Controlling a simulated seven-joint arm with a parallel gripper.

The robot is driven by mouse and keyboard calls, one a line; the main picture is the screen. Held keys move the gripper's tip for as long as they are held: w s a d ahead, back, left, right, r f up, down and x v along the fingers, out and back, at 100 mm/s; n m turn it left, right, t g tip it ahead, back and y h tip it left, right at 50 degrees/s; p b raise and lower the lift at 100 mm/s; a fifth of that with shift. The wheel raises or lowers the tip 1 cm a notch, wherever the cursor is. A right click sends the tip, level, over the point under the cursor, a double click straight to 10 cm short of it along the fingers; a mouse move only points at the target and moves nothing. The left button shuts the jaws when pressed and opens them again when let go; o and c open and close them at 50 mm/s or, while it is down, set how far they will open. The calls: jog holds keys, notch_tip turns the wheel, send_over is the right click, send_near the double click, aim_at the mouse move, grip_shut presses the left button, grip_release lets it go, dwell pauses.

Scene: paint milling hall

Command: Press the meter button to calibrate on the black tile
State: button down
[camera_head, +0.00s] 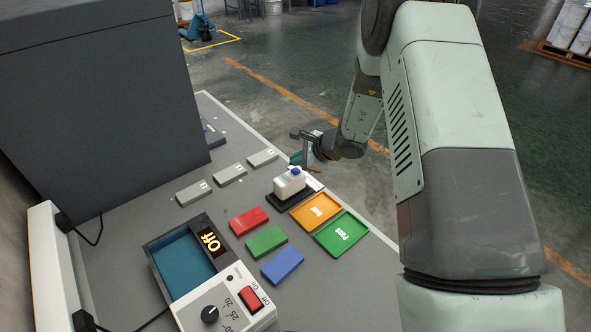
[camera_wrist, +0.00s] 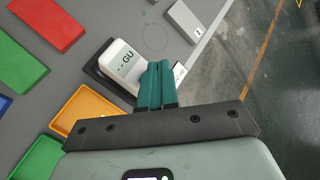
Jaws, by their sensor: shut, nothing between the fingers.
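The white meter (camera_head: 288,184) with a blue button (camera_head: 296,171) on top stands on the black tile (camera_head: 284,204) near the table's far right edge. In the wrist view the meter (camera_wrist: 122,62) shows the letters "GU", with the black tile (camera_wrist: 92,68) showing beside it. My gripper (camera_head: 296,158) has its teal fingers shut and empty, just above the button end of the meter. I cannot tell whether the fingertips touch the button.
An orange tray (camera_head: 334,207) and a green tray (camera_head: 362,237) lie in front of the meter. Red (camera_head: 249,221), green (camera_head: 267,241) and blue (camera_head: 283,265) blocks lie nearby. Grey plates (camera_head: 229,175) lie behind.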

aim_at(298, 172)
jog(key=shift+f, duration=0.1)
dwell(0.3)
jog(key=shift+f, duration=0.35)
jog(key=shift+f, duration=0.45)
dwell(0.6)
jog(key=shift+r, duration=0.9)
jog(key=shift+r, duration=2.5)
